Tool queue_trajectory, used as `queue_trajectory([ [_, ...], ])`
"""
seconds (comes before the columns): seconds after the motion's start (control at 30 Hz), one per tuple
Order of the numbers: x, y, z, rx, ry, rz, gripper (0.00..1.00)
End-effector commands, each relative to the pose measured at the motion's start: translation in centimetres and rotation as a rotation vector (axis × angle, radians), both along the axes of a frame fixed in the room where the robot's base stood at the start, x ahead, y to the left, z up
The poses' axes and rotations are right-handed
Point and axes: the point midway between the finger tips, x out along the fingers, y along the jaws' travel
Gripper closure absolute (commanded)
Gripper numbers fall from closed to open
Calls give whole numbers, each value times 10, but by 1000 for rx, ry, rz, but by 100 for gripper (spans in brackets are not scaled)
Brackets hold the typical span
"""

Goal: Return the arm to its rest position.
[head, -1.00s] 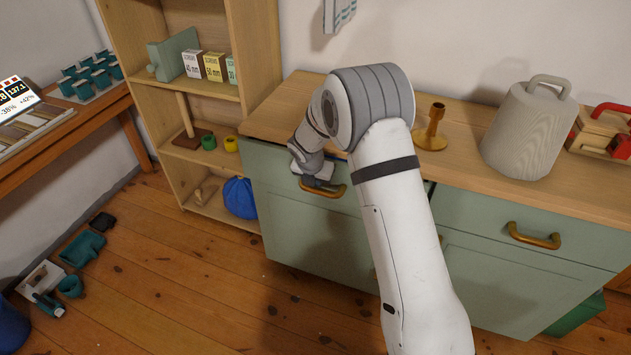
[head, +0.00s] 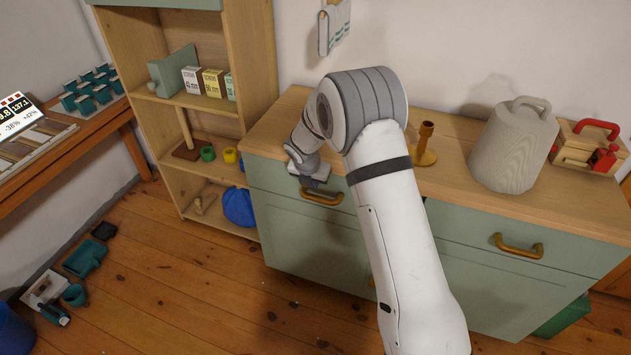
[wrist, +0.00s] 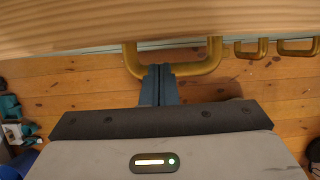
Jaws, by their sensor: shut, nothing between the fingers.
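My arm reaches across the front of the green cabinet, its elbow raised above the worktop. My gripper (head: 315,183) is at the left drawer, just above its brass handle (head: 322,198). In the wrist view the two dark fingers (wrist: 159,72) are shut together with nothing between them. The fingertips overlap the brass handle (wrist: 208,63) in that picture; I cannot tell whether they touch it. The left drawer (head: 270,180) looks shut.
An open shelf (head: 180,100) stands to the left.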

Motion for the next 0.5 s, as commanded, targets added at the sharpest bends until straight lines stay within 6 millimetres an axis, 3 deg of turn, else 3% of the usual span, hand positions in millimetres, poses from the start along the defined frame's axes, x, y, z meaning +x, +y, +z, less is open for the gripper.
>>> queue_trajectory([
  [0.03, -2, 1, 16, 0, -1, 1, 100],
  [0.1, -5, 3, 25, 0, 0, 1, 100],
  [0.4, -10, 5, 35, 1, 0, -3, 100],
  [0.5, -13, -4, 49, 23, -9, -70, 100],
])
